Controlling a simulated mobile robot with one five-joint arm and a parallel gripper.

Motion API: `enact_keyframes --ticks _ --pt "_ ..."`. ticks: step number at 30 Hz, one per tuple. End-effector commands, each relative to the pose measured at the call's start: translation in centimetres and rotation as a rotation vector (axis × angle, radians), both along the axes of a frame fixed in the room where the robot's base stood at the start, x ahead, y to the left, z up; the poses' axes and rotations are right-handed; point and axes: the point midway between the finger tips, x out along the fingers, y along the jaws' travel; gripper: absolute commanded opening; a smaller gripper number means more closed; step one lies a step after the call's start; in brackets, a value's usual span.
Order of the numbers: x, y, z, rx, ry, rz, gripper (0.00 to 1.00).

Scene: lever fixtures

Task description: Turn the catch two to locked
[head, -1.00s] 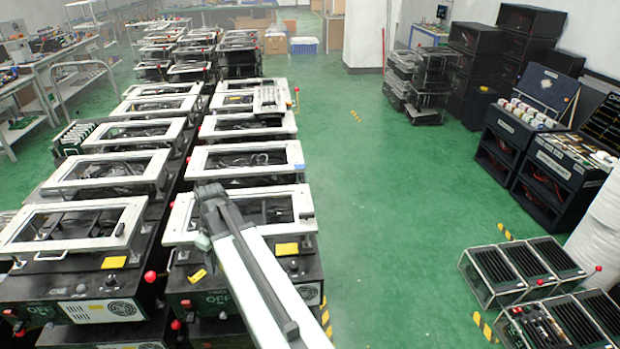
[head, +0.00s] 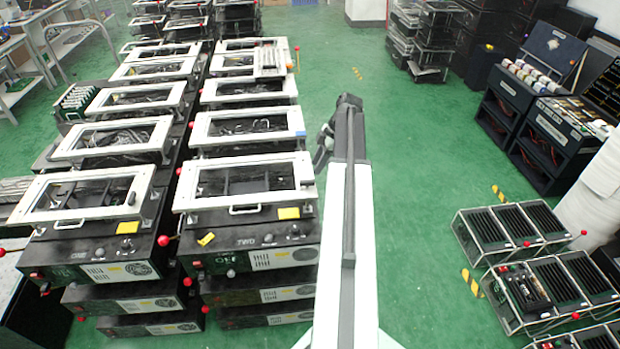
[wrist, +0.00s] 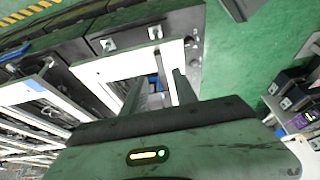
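The fixture marked TWO (head: 246,258) is a black box under a white frame with a window, at the front of the middle row. Its front face shows the label, a vent and a yellow tag. A red ball knob (head: 179,171) shows at the left side of its frame; I cannot tell whether it is the catch. My gripper (head: 322,150) is right of this fixture over the green floor, partly hidden by my arm. In the wrist view my gripper (wrist: 157,85) has its two fingers apart, with nothing held, and a white frame beyond them.
The fixture marked ONE (head: 85,258) stands to the left, with a red knob (head: 163,240) near its right side. More fixtures stand behind. Low caged units (head: 545,290) stand at the right. The green floor (head: 420,170) between is clear.

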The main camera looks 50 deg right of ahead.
Motion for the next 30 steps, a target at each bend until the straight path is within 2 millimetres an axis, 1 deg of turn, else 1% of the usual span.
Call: enact_keyframes --ticks 5,9,13,16,23,24,26,27,28,30 --pt "0.4 0.5 -2.2 -0.001 0.001 0.0 0.35" --pt "1.0 1.2 -4.6 -0.001 0.001 0.0 0.35" --pt "1.5 1.9 -6.7 0.0 0.002 -0.001 0.35" --pt "1.8 2.2 -7.3 0.0 0.001 -0.002 0.35" --pt "1.9 2.2 -7.1 0.0 0.002 -0.003 0.35" --pt "1.9 2.2 -7.1 0.0 0.002 -0.003 0.32" --pt "1.9 2.2 -7.0 0.0 0.002 -0.003 0.15" --pt "1.9 2.2 -7.1 0.0 0.002 -0.003 0.04" --pt "1.9 2.2 -7.1 0.0 0.002 -0.003 0.0" --pt "1.8 2.2 -7.1 -0.001 0.002 -0.003 0.0"
